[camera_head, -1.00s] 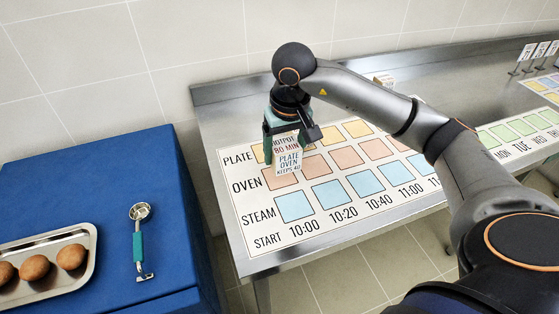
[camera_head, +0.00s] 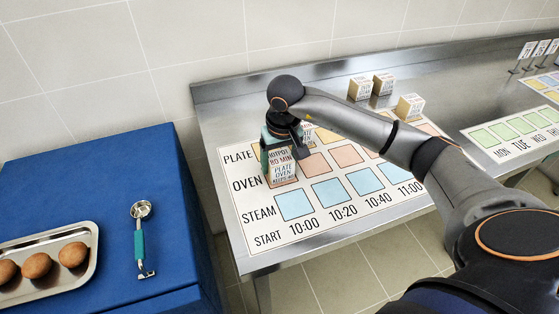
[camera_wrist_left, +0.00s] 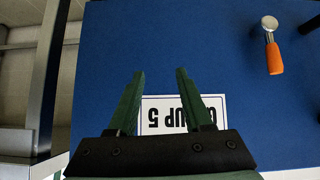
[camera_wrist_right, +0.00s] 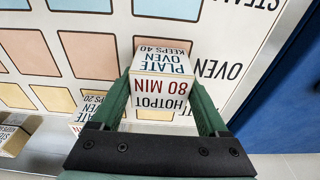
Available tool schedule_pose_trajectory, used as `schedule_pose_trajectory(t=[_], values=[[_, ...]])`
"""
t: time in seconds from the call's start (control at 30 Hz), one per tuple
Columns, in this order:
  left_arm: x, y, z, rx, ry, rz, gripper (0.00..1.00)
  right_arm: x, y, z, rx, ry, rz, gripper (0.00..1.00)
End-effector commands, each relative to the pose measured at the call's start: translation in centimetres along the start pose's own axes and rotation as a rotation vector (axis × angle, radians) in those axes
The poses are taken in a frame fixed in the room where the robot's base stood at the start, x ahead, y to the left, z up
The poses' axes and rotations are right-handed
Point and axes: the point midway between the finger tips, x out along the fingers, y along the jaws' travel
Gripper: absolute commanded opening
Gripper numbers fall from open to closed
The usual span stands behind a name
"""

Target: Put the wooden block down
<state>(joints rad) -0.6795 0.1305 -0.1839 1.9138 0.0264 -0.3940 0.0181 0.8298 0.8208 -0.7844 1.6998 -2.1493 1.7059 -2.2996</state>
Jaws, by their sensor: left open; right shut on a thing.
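The wooden block (camera_head: 283,168), printed "HOTPOT 80 MIN" and "PLATE OVEN KEEPS 40", is between the fingers of my right gripper (camera_head: 281,156). It is upright over the left end of the printed chart (camera_head: 262,238), at the first OVEN cell. I cannot tell whether its base touches the chart. In the right wrist view the block (camera_wrist_right: 161,88) sits between both fingers of the gripper (camera_wrist_right: 160,95). My left gripper (camera_wrist_left: 160,74) is open and empty above a blue surface with a partly hidden white sign (camera_wrist_left: 160,115); it is out of the head view.
Other blocks stand at the back of the steel counter (camera_head: 235,115): one (camera_head: 360,88), one (camera_head: 383,84) and one (camera_head: 410,106). Another block (camera_wrist_right: 86,107) is close beside my right gripper. A blue cabinet (camera_head: 110,190) at left bears a tray (camera_head: 92,235) and a scoop (camera_head: 139,240).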

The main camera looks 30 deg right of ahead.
Motion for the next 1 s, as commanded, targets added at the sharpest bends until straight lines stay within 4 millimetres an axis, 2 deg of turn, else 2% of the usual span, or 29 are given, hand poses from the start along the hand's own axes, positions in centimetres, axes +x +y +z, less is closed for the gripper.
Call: schedule_pose_trajectory(t=[0.03,0.23,0.57,0.67,1.0], values=[[0.1,0.0,0.1,0.0,0.0,0.0,0.5,0.1,0.0,0.0,0.0,0.001,0.0,0.79],[0.1,0.0,0.1,0.0,0.0,0.0,0.5,0.1,0.0,0.0,0.0,0.0,0.0,1.0],[-0.4,0.0,-0.4,0.0,0.0,0.0,0.5,-0.6,0.0,-0.1,0.0,0.0,0.0,1.0],[-0.1,0.0,-0.2,0.0,0.002,0.0,0.5,-1.9,0.0,-0.2,0.0,0.006,-0.001,1.0],[0.1,0.0,0.1,0.0,0.001,0.0,0.5,-9.2,0.0,-0.2,0.001,0.006,-0.001,1.0]])
